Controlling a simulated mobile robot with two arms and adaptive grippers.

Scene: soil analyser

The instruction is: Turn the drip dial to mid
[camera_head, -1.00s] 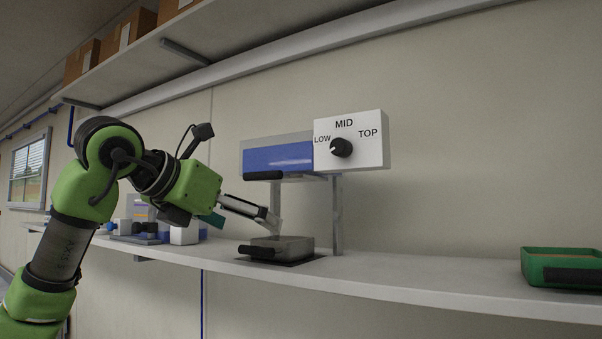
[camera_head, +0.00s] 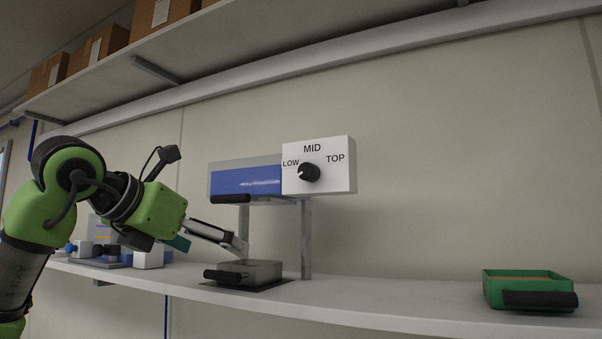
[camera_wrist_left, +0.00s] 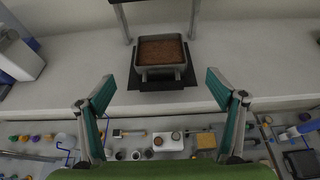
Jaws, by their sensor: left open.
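The drip dial (camera_head: 309,173) is a black round knob on a white panel (camera_head: 344,176) marked LOW, MID and TOP. Its white pointer mark is turned toward LOW. The panel joins a blue box (camera_head: 246,181) on grey posts above the shelf. My left gripper (camera_head: 244,252) is below and left of the dial, apart from it, close to the grey tray. In the left wrist view my left gripper (camera_wrist_left: 158,90) is open with nothing between its fingers. The dial is not in the left wrist view. My right gripper is not in view.
A grey tray (camera_head: 262,271) of brown soil sits under the blue box on a dark mat (camera_wrist_left: 133,80). A green tray (camera_head: 498,292) stands at the right of the white shelf (camera_head: 400,301). An upper shelf (camera_head: 230,40) holds cardboard boxes. Space before the dial looks clear.

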